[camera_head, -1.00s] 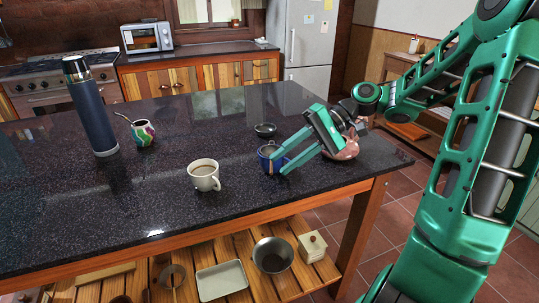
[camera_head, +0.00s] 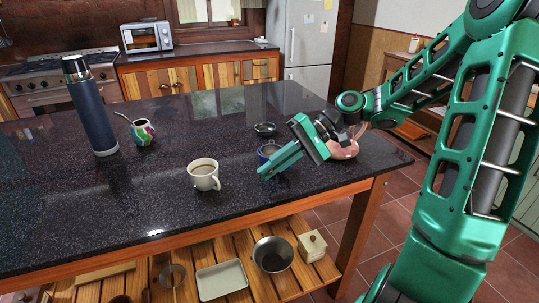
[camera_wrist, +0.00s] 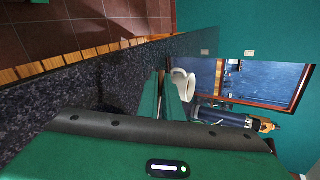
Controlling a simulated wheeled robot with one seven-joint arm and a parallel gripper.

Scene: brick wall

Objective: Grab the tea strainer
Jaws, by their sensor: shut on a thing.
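In the wrist view the fingers (camera_wrist: 163,78) run close together. The thing between them is mostly hidden; from its place at the mug I take it to be the tea strainer, but its shape cannot be made out.
A white cup of brown drink (camera_head: 204,175) stands left of my gripper. A tall blue flask (camera_head: 90,110) and a colourful gourd (camera_head: 142,132) stand far left.

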